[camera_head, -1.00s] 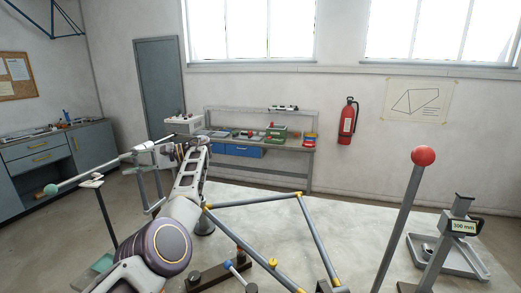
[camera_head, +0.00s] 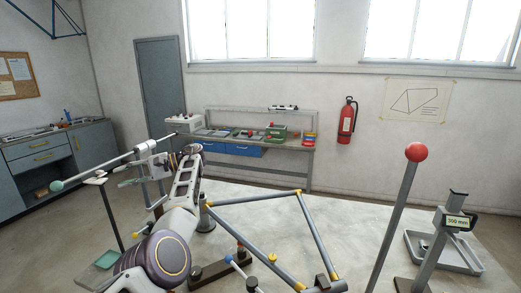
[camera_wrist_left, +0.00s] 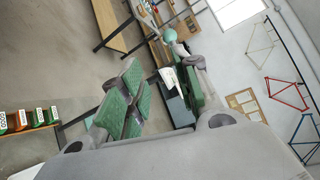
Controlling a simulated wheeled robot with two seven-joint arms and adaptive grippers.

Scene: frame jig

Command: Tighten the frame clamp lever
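A long grey lever (camera_head: 95,169) with a teal ball (camera_head: 57,186) runs from the left up to a pale clamp block (camera_head: 147,148). The teal ball shows beyond the fingers in the left wrist view (camera_wrist_left: 170,36). My left gripper (camera_head: 134,172) is beside the lever; whether it touches is unclear. Its green-padded fingers stand apart in the left wrist view (camera_wrist_left: 160,92), with nothing seen gripped. A blue-grey frame (camera_head: 258,196) with yellow joints lies in the jig at the centre. Which lever is the frame clamp lever is unclear. My right gripper is out of view.
A tall post with a red ball (camera_head: 416,152) stands at the right. Beside it are a stand with a mm label (camera_head: 457,222) and a grey tray (camera_head: 470,258). A blue-knobbed rod (camera_head: 229,259) is low in the jig. A workbench (camera_head: 270,146) is at the back.

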